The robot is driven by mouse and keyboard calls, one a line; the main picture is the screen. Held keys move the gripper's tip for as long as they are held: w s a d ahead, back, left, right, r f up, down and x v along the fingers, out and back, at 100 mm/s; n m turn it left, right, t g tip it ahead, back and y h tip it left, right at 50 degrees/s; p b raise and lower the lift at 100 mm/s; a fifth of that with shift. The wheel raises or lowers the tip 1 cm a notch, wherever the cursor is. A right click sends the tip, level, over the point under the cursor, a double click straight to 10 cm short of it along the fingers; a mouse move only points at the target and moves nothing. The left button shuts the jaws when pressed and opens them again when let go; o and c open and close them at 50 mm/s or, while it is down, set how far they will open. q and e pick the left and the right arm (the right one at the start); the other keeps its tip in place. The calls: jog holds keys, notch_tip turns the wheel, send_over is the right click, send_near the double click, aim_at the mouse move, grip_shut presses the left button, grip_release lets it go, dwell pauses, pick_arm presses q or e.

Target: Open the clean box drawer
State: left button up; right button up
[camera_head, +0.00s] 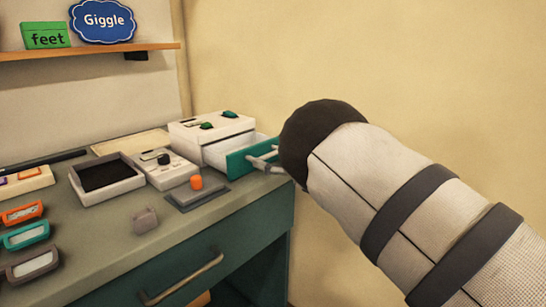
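A white box (186,132) with small green pieces on top stands at the back right of the counter. Its drawer, with a green front (240,159), is pulled part way out, and the pale inside shows. My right arm comes in from the right, and its dark rounded end hides most of the gripper. Slim grey parts of my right gripper (268,157) show at the drawer front, around where the handle is. Whether the fingers are closed on the handle is hidden. My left gripper is not in view.
The counter (120,235) holds a dark-filled tray (107,176), a white device (163,165), an orange knob on a grey plate (197,183), a small grey block (145,220) and several framed pieces at left. A shelf (90,51) with signs hangs above. A bare wall is at right.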

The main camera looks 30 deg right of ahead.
jog(key=shift+o, duration=1)
jog(key=shift+d+r, duration=0.1)
jog(key=shift+d, duration=0.2)
jog(key=shift+d, duration=0.15)
jog(key=shift+a, duration=0.2)
jog(key=v, duration=1.2)
